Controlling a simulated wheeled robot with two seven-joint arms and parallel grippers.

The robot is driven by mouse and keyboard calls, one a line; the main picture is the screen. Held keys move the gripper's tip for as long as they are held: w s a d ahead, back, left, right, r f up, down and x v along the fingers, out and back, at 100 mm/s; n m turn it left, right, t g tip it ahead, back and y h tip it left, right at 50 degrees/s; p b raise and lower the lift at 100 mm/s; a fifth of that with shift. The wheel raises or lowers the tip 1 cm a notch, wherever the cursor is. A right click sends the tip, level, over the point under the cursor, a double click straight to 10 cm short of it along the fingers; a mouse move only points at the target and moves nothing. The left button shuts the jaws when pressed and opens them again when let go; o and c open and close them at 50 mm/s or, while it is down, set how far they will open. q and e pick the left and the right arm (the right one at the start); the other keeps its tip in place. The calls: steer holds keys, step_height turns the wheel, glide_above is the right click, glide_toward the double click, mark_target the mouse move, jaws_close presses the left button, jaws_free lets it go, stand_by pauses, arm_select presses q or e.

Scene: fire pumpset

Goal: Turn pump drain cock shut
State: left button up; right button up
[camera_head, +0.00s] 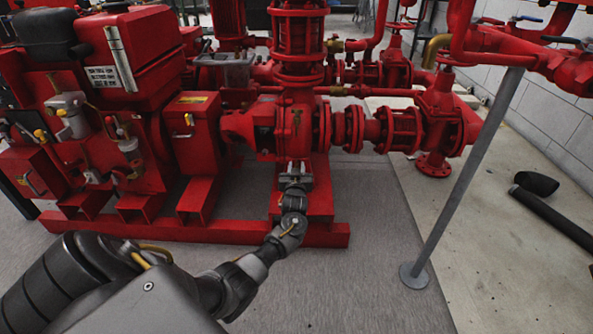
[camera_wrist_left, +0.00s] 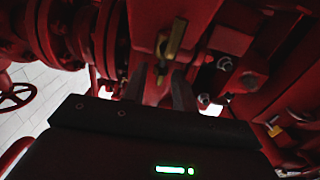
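The red pump casing (camera_head: 297,130) stands in the middle of the head view. A small brass cock (camera_wrist_left: 171,42) with an upright handle shows on red metal in the left wrist view. Its lower brass end (camera_wrist_left: 162,70) reaches down towards my fingers. My left gripper (camera_head: 296,172) is at the lower front of the pump casing in the head view. In the left wrist view its two dark fingers (camera_wrist_left: 169,88) stand apart, just below the cock's lower end. I cannot tell whether they touch it. My right gripper is not in view.
A red engine (camera_head: 130,60) stands at the left on the red base frame (camera_head: 190,230). Red pipes and valves (camera_head: 440,110) run to the right. A grey post (camera_head: 465,180) stands on the floor at right. Black tubes (camera_head: 545,205) lie beyond it. The floor in front is clear.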

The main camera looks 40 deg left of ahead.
arm_select(q)
jaws_close()
